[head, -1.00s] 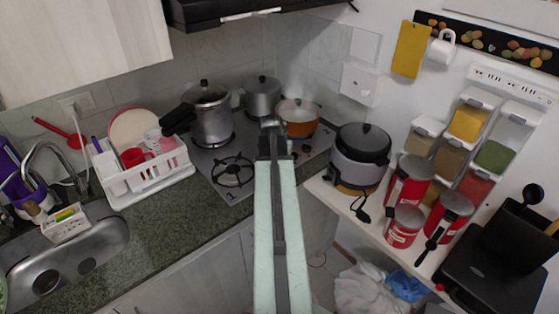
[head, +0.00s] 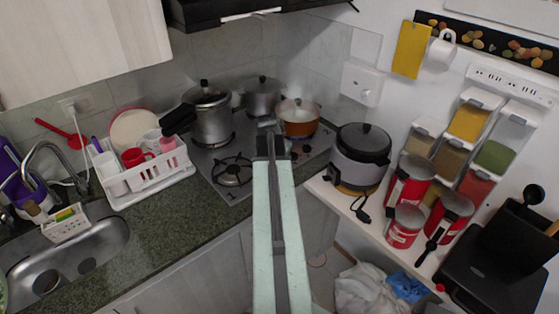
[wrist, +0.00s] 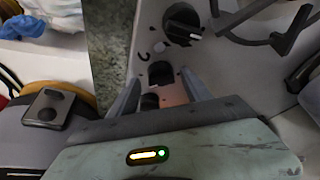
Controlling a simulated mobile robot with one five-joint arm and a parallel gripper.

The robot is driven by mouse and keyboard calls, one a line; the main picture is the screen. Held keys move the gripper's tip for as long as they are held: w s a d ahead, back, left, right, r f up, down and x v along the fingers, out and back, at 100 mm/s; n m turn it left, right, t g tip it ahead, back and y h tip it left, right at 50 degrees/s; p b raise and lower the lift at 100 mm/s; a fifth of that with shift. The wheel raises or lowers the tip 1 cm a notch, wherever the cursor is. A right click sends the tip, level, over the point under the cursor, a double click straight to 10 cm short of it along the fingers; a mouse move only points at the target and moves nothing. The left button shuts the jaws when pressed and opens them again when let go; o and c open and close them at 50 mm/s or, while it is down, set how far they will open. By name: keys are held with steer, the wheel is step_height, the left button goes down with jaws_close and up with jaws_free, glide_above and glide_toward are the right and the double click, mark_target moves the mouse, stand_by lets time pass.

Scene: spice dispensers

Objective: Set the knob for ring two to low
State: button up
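The cooktop (head: 215,157) has dark knobs along its right side, small in the head view and partly behind my arm. In the wrist view, one black knob (wrist: 183,22) with a pale mark sits beyond my fingertips. Another dark knob (wrist: 160,73) lies in the gap between the fingers, and a third dark round shape (wrist: 150,101) is closer to the palm. I cannot tell which knob is for ring two. My gripper (wrist: 162,77) is open, its fingers on either side of the nearer knob. I cannot tell whether they touch it. It also shows over the cooktop in the head view (head: 270,127).
An orange pot (head: 298,117), a pressure cooker (head: 211,118) and a steel pot (head: 263,97) stand on the cooktop behind my gripper. A rice cooker (head: 361,155) stands on the shelf at right, beside red cans (head: 405,228). A dish rack (head: 150,175) is at left.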

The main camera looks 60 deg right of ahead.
steer(key=shift+a+r, duration=0.1)
steer(key=p+v, duration=0.7)
steer(key=shift+r, duration=0.35)
